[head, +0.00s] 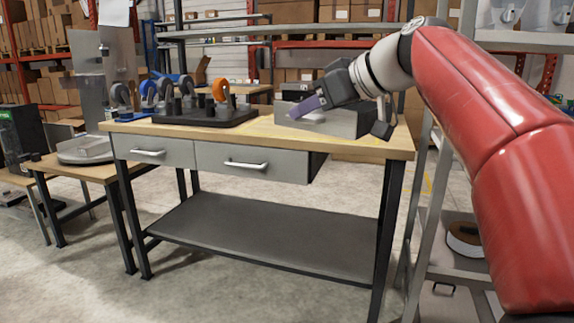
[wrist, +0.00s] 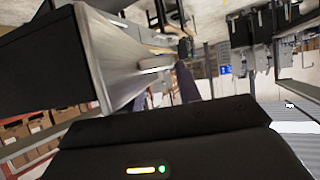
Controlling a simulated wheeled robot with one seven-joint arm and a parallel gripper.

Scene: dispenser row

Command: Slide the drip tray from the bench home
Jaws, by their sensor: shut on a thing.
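A grey box-shaped piece (head: 345,121), which I take to be the drip tray, sits on the right end of the wooden bench top (head: 270,135). In the wrist view its grey face (wrist: 112,48) runs along the left, with a pale handle (wrist: 155,70) sticking out. My gripper (head: 302,107) reaches over it from the right, tilted down and left, with purple fingers shut at the handle. The fingers show in the wrist view (wrist: 187,85) beside the handle. The exact contact is hidden. Where the tray slides home cannot be told.
The bench has two drawers with white handles (head: 245,165). A lower table (head: 85,172) stands left. A metal rack (head: 452,245) stands close on the right.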

